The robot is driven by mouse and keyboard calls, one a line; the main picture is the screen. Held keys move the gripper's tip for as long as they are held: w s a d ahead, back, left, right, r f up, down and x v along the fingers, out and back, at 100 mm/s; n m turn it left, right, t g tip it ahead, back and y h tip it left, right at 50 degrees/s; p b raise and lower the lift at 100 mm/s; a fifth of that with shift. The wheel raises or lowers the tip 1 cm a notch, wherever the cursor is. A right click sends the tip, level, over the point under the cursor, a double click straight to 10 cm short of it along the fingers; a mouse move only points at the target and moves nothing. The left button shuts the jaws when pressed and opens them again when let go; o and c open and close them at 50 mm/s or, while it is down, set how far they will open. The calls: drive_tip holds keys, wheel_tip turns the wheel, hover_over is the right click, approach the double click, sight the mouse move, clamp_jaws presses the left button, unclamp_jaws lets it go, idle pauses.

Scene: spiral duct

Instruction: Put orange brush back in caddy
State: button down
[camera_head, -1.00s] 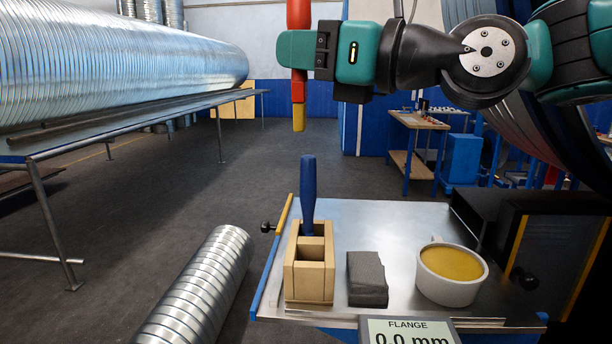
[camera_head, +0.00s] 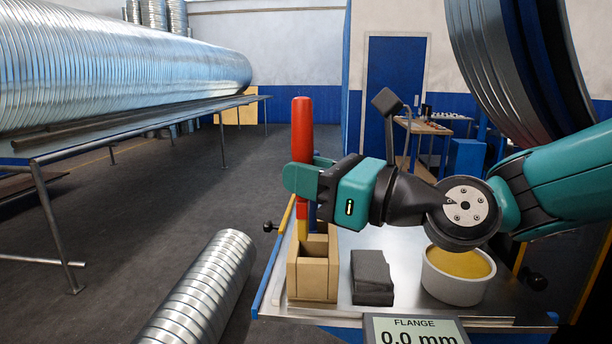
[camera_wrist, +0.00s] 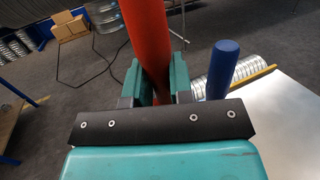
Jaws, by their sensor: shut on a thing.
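The orange brush (camera_head: 302,130) has an orange-red handle and a yellow lower end, and stands upright in my gripper (camera_head: 304,180). The jaws are shut on its handle, which also shows in the wrist view (camera_wrist: 148,35) between my fingertips (camera_wrist: 153,80). The wooden caddy (camera_head: 313,278) stands on the metal table below. The yellow end is at about the caddy's rim in the picture; I cannot tell whether it is inside a compartment. A blue-handled brush (camera_wrist: 222,66) stands close to the right of the orange one in the wrist view; the head view mostly hides it.
A dark grey block (camera_head: 371,278) and a white pot (camera_head: 457,280) of yellow-brown contents stand right of the caddy. A flange display (camera_head: 414,330) is at the table's front edge. A spiral duct (camera_head: 198,292) lies left of the table.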

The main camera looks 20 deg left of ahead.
drive_tip(key=shift+f, duration=0.6)
drive_tip(key=c, duration=1)
unclamp_jaws()
drive_tip(key=shift+r, duration=0.15)
